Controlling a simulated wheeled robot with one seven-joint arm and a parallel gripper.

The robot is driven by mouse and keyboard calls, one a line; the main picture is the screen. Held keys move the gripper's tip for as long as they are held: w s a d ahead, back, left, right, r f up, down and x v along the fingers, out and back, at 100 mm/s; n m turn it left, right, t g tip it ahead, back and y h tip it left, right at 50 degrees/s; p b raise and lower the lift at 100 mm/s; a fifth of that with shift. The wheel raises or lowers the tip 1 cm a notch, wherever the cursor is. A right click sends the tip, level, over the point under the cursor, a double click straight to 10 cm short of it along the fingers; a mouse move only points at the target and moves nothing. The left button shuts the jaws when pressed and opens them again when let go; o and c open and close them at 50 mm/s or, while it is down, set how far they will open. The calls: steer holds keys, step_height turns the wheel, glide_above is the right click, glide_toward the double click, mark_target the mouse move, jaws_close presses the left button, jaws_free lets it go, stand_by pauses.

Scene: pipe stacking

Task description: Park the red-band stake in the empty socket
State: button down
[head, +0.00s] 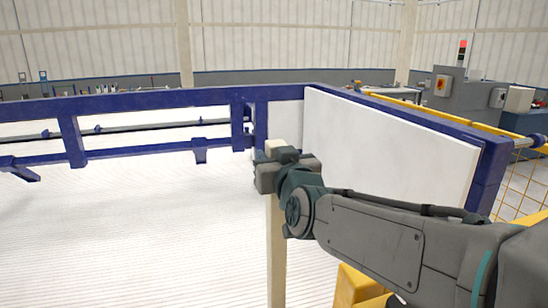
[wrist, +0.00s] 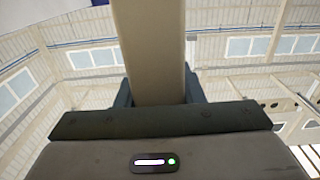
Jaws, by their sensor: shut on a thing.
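My gripper (head: 272,168) is shut on a pale beige stake (head: 276,255), near its upper end. The stake stands about upright in the head view, with a short top piece above the jaws and its lower end cut off by the picture's bottom edge. In the wrist view the stake (wrist: 150,45) runs between the two fingers of my gripper (wrist: 157,92). No red band shows on the visible parts of the stake. I cannot make out an empty socket in either view.
A dark blue frame (head: 160,103) with brackets crosses behind the stake. A large white panel (head: 390,140) stands right of it, beyond my arm. A yellow part (head: 356,287) is low at the front, and yellow mesh (head: 520,185) is far right. The white ribbed floor (head: 130,240) at left is clear.

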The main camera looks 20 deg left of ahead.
steer(key=c, duration=0.9)
jaws_free()
steer(key=shift+r, duration=0.15)
steer(key=b+v, duration=0.3)
steer(key=v, duration=1.1)
steer(key=shift+a, duration=0.1)
